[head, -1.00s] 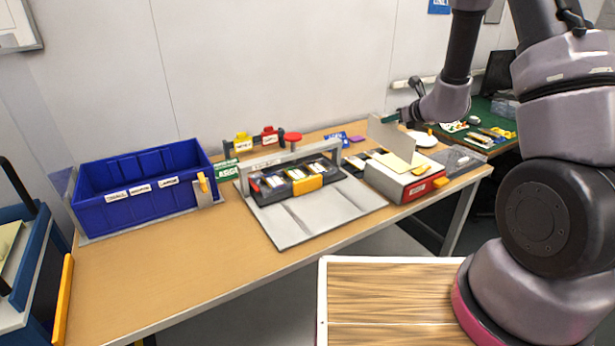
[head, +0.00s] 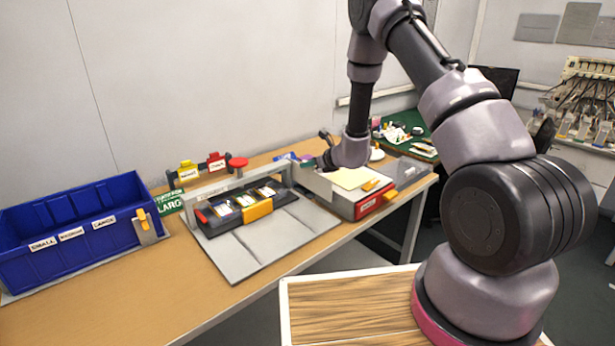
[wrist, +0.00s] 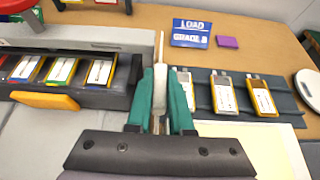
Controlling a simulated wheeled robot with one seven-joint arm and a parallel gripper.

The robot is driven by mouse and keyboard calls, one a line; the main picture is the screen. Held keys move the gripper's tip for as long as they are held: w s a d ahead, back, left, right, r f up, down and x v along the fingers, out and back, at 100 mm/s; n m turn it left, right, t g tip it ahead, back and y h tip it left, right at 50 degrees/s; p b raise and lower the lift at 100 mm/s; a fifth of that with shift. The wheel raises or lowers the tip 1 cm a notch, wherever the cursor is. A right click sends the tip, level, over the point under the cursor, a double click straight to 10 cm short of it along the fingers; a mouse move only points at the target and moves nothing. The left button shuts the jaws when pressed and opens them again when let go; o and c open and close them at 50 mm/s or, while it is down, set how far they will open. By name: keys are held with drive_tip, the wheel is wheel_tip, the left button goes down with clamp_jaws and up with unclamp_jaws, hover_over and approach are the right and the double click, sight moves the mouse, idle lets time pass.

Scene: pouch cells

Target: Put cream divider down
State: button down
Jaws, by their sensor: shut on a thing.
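My gripper (wrist: 160,82) has teal fingers shut on the cream divider (wrist: 160,48), a thin plate seen edge-on in the wrist view. It stands upright between the fingers. A flat cream sheet (head: 350,178) lies on that box and shows at the lower right of the wrist view (wrist: 270,150). Whether the held divider touches anything below is hidden.
The grey fixture (head: 222,262) with its black cell holder stands left of my gripper. A dark rack (wrist: 205,92) with pouch cells lies to its right in the wrist view. A blue bin (head: 75,225) is at the far left. A blue "LOAD" card (wrist: 190,33) lies behind.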

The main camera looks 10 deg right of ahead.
sight(308, 175)
drive_tip(key=shift+f, duration=2.15)
drive_tip(key=shift+f, duration=0.15)
drive_tip(key=c, duration=0.8)
unclamp_jaws()
